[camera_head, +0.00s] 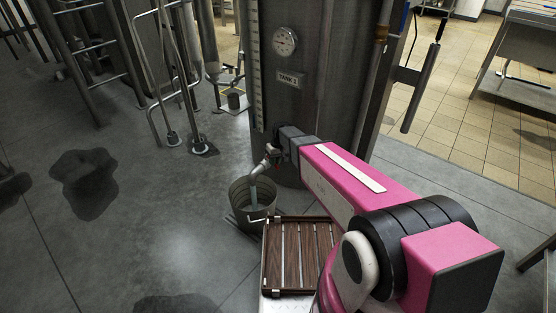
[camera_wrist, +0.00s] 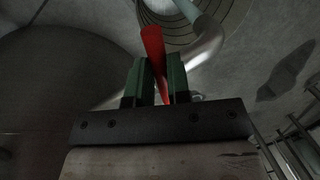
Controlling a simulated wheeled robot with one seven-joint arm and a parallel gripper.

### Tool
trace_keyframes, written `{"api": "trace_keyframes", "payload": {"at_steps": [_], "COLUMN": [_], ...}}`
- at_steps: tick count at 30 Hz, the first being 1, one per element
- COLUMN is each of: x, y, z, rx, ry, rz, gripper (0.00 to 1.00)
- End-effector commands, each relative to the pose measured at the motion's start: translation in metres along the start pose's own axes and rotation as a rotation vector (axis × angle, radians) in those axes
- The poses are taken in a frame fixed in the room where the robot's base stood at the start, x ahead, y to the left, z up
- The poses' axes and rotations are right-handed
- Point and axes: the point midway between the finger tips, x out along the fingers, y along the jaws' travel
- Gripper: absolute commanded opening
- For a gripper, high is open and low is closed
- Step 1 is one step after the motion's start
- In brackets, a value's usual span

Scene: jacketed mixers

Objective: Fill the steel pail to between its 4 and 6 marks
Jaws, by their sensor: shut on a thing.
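The steel pail (camera_head: 241,195) stands upright on the floor under the tank's outlet spout (camera_head: 262,164). A pale bluish stream (camera_head: 253,190) falls from the spout into the pail. In the wrist view the pail's ringed inside (camera_wrist: 160,17) shows at the top, partly cut off, with the stream (camera_wrist: 202,14) beside it. I cannot read the pail's marks or its level. My gripper (camera_wrist: 158,84) is shut on the red valve handle (camera_wrist: 153,45), which stands between its green fingers. In the head view my arm mostly hides the gripper.
The tall steel tank (camera_head: 330,95) with a dial gauge (camera_head: 285,41) and a name plate (camera_head: 289,80) rises behind the spout. A slatted wooden platform (camera_head: 285,255) lies just right of the pail. Dark wet patches (camera_head: 84,182) mark the open floor at left. Pipework stands behind.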

Motion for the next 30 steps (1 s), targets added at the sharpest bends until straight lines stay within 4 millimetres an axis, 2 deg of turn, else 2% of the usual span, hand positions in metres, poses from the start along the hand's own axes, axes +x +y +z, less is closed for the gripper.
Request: {"api": "trace_keyframes", "payload": {"at_steps": [6, 15, 16, 18, 26, 30], "x": [0.0011, 0.0011, 0.0011, 0.0011, 0.0009, -0.0071], "y": [-0.0080, -0.0080, -0.0080, -0.0079, -0.0078, -0.0080], "z": [0.0003, 0.0000, 0.0000, 0.0000, 0.0000, 0.0005], "rx": [0.088, 0.092, 0.091, 0.091, 0.090, 0.090], "ry": [0.018, 0.018, 0.018, 0.018, 0.018, 0.019], "rz": [-0.001, -0.001, -0.001, -0.001, -0.001, 0.000], "gripper": [0.00, 0.00, 0.27, 0.43, 0.43, 0.43]}}
